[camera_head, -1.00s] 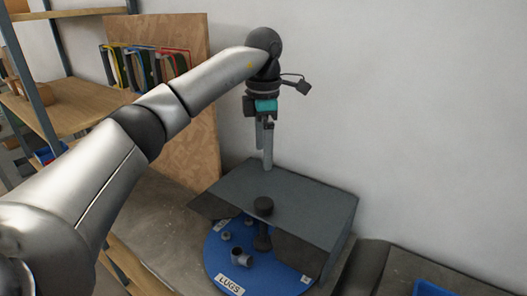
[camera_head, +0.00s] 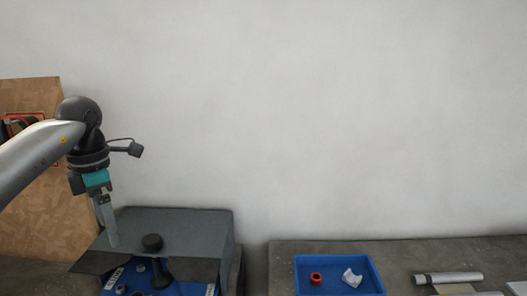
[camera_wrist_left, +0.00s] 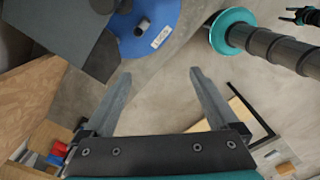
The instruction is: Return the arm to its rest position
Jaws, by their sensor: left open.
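My left gripper (camera_head: 113,244) hangs at the left of the head view, fingers pointing down beside the grey box-like cover (camera_head: 195,226). In the left wrist view its two fingers (camera_wrist_left: 160,74) are spread apart with nothing between them. My left arm (camera_head: 35,155) reaches in from the left edge. In the left wrist view, a small dark two-pronged part at the top right edge may be my right gripper; it is too small to read. The head view does not show my right arm.
The blue turntable (camera_wrist_left: 168,12), labelled LUGS, lies partly under the cover; a dark knob (camera_head: 152,242) stands at the cover's front. A blue tray (camera_head: 338,262) holds a red ring (camera_head: 316,278) and a white piece (camera_head: 351,277). A metal tube (camera_head: 450,278) lies to its right. Bare wall is behind.

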